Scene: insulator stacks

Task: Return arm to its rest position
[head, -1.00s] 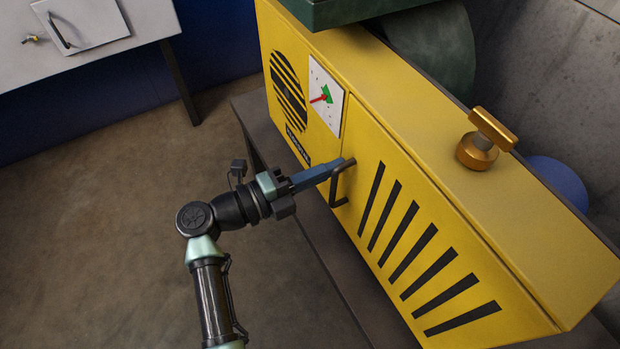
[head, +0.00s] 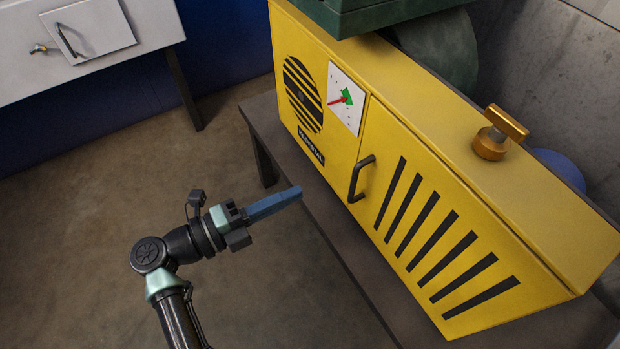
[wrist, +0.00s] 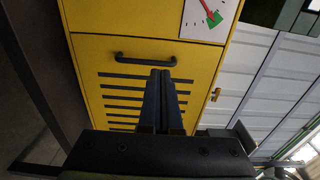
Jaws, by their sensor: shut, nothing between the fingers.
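My gripper (head: 298,192) is shut and empty, its blue fingers pressed together. In the head view it hangs in free air to the left of the yellow cabinet, apart from it. It also shows in the wrist view (wrist: 161,75), with the fingers pointing toward the yellow door. The yellow cabinet (head: 440,170) has a slatted door that looks closed, with a black handle (head: 358,179). The handle also shows in the wrist view (wrist: 146,59), just beyond the fingertips, with nothing holding it.
The cabinet stands on a dark table (head: 335,235). A gauge (head: 346,98) with a red needle is on its front, and a brass valve knob (head: 497,134) is on top. A grey bench (head: 150,20) stands at the upper left. The floor (head: 120,190) to the left is clear.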

